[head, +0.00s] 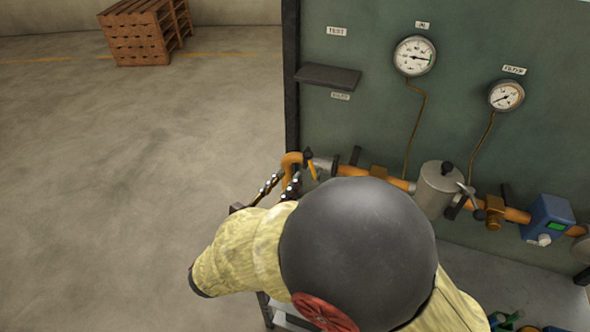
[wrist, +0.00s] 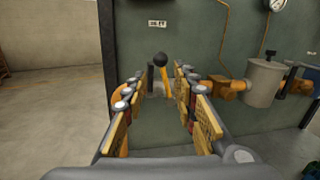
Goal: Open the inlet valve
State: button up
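The inlet valve's yellow lever (wrist: 164,79) with a black ball knob stands roughly upright in the wrist view, at the left end of the orange pipe. In the head view the lever (head: 310,165) shows just beyond my gripper, beside an orange pipe bend. My gripper (wrist: 160,88) is open, with its two padded fingers on either side of the lever in the picture. I cannot tell whether either finger touches it. In the head view my gripper (head: 281,186) is at the panel's left edge, and my arm hides part of the pipe.
The green panel (head: 470,40) carries two gauges, the left one (head: 414,56) and the right one (head: 506,96). A dark shelf (head: 328,77) juts out above the valve. A grey canister (head: 437,188) and a blue meter (head: 547,218) sit along the pipe.

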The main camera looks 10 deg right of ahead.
jog(key=shift+s+a, duration=0.5)
jog(key=shift+s, duration=0.05)
jog(key=shift+c, duration=0.3)
